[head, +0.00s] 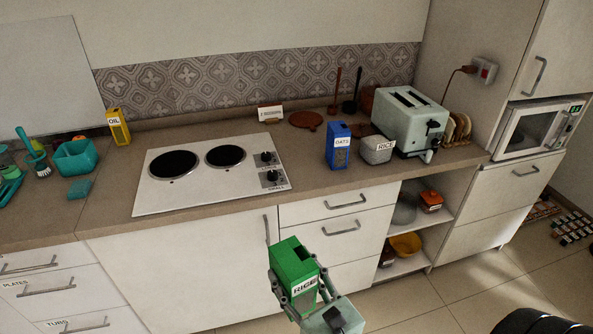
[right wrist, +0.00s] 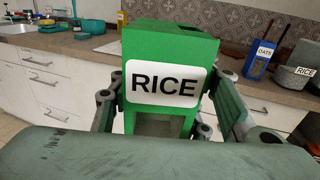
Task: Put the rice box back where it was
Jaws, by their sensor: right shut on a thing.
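The rice box (head: 292,260) is green with a white RICE label and stands out in front of the counter's drawers in the head view. My right gripper (head: 300,286) is shut on it, with one finger on each side. In the right wrist view the box (right wrist: 170,50) faces me upright, its label readable, between the fingers. A grey container labelled RICE (head: 376,150) stands on the counter beside the blue OATS box (head: 338,146). My left gripper is not in view.
A toaster (head: 411,122) stands behind the grey container, and a toast rack (head: 457,129) is to its right. The hob (head: 210,172) fills the middle of the counter. A yellow OIL box (head: 118,127) stands at the back left. Bare counter (head: 308,167) lies between hob and OATS box.

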